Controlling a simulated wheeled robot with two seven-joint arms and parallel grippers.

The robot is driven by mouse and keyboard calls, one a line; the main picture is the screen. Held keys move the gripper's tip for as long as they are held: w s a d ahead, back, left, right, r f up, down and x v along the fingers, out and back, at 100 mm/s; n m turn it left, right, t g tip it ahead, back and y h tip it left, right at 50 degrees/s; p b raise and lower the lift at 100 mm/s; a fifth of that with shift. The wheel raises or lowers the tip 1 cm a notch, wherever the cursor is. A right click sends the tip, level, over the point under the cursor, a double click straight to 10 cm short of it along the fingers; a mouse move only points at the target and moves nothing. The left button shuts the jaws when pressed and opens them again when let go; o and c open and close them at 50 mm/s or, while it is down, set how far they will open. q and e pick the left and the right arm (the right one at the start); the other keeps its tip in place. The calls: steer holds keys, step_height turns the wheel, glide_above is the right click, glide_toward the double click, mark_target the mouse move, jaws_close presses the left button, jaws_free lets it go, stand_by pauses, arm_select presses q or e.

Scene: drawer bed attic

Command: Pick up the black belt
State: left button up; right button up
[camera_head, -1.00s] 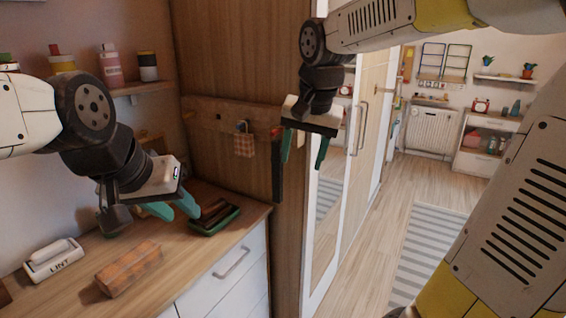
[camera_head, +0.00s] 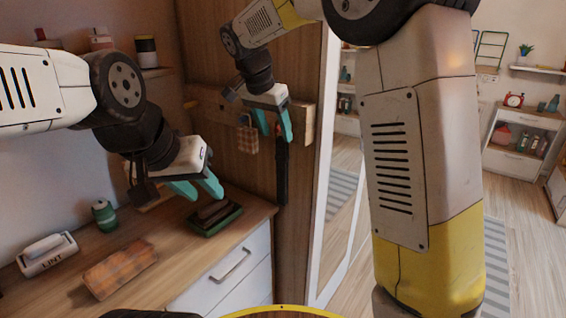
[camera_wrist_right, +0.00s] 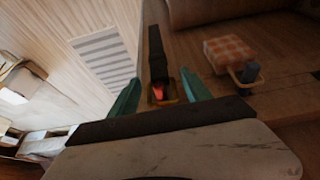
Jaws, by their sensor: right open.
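The black belt (camera_head: 282,172) hangs down from the wooden peg rail (camera_head: 218,103) on the wardrobe's side, near its right end. It also shows in the right wrist view as a dark strip (camera_wrist_right: 156,50) with a red-tipped peg (camera_wrist_right: 158,93) at its near end. My right gripper (camera_head: 276,134) is open, with its fingers at the belt's top. In the wrist view (camera_wrist_right: 160,100) the belt's near end lies between the fingers, with no visible grip on it. My left gripper (camera_head: 204,190) is open and empty above the dresser top.
A checkered pouch (camera_head: 247,138) hangs left of the belt. A mirrored door (camera_head: 335,200) stands right of the belt.

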mark_target(280, 146)
steer(key=x, duration=0.7)
steer(key=shift+s+f, duration=0.2)
steer(key=shift+s, duration=0.05)
steer(key=shift+a, duration=0.1)
steer(key=shift+c, duration=0.5)
jaws_close()
stand_by(0.5)
